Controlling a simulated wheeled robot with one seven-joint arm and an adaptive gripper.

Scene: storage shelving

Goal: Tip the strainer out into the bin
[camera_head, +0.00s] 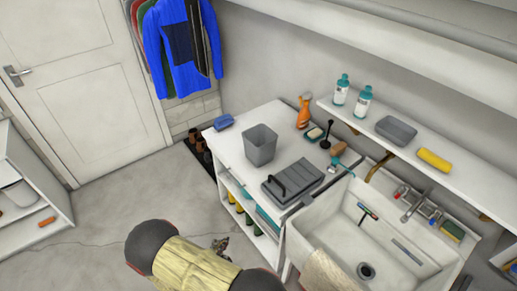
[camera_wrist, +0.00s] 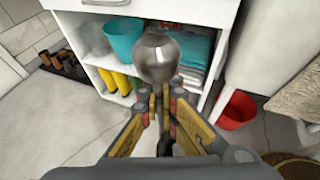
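A rounded, shiny metal piece, which looks like the strainer (camera_wrist: 156,56), sits at the tips of my gripper (camera_wrist: 163,98) in the wrist view. The fingers are close together around its narrow lower end. Its contents cannot be seen. In the head view my gripper (camera_head: 220,244) is low over the floor, in front of the counter, and the strainer is too small to make out there. A grey open-topped bin (camera_head: 260,148) stands upright on the white counter, above and beyond my gripper. The inside of the bin is mostly hidden.
A blue item (camera_head: 223,122) and orange spray bottle (camera_head: 304,112) stand near the bin. Open shelves hold a teal tub (camera_wrist: 123,38). A red bucket (camera_wrist: 237,111) is under the sink.

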